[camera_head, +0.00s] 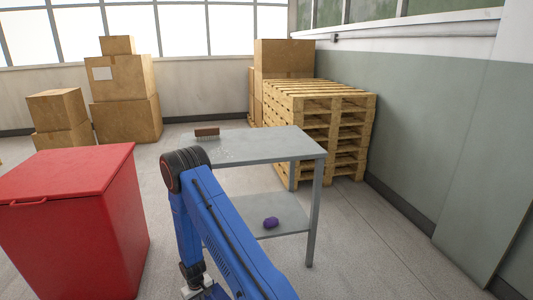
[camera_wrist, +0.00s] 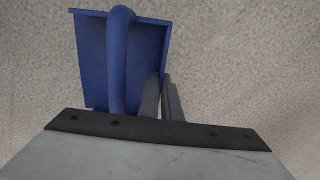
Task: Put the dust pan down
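The blue dust pan (camera_wrist: 146,45) shows in the wrist view, with its rounded blue handle (camera_wrist: 118,60) running down toward the wrist. My gripper (camera_wrist: 166,85) has its two grey fingers close together at the pan's right side wall, which runs in between them. It appears shut on that wall. Speckled floor shows behind the pan; how high the pan is above it I cannot tell. In the head view the wrist is partly cut off at the bottom edge, and the pan is not visible there.
A grey table (camera_head: 265,147) stands beyond my arm, with a brush (camera_head: 207,132) and white bits on top and a purple lump (camera_head: 271,223) on its lower shelf. A red bin (camera_head: 75,220) stands left. Pallets (camera_head: 320,125) and boxes (camera_head: 125,95) stand behind. Floor at right is clear.

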